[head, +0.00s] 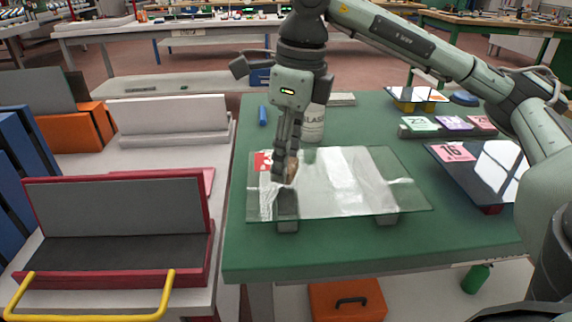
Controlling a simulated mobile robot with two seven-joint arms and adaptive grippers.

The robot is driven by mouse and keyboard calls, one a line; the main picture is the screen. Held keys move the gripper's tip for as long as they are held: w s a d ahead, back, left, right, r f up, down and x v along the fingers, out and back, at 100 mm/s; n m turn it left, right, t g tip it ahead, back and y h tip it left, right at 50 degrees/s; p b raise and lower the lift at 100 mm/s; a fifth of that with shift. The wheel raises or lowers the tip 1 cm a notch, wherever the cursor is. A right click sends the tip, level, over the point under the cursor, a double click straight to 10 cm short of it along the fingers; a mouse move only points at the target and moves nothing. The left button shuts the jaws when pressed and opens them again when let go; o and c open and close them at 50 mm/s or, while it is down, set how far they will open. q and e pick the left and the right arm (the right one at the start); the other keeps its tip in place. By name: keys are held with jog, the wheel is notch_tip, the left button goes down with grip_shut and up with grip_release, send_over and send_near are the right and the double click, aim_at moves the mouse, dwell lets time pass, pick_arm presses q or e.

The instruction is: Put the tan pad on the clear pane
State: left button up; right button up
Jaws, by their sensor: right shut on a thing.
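The clear pane (388,192) lies flat and raised on small grey blocks over the green table. A red label with a number shows near its back left corner, partly covered by my gripper. My right gripper (285,172) points down over the left part of the pane. It is shut on the tan pad (292,168), of which only a small part shows beside the fingers. I cannot tell whether the pad touches the glass. My left gripper is not in view.
A white bottle (313,124) stands behind the pane. A dark pane (480,168) marked 16 and a row of numbered tags (453,123) lie to the right. A red-framed rack (118,225) stands at left. The green table's (340,258) front strip is clear.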

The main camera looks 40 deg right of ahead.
jog(key=shift+f, duration=0.95)
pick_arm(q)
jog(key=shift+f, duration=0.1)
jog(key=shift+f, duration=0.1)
pick_arm(e)
jog(key=shift+f, duration=0.15)
jog(key=o, duration=0.5)
jog(key=shift+o, duration=1.1)
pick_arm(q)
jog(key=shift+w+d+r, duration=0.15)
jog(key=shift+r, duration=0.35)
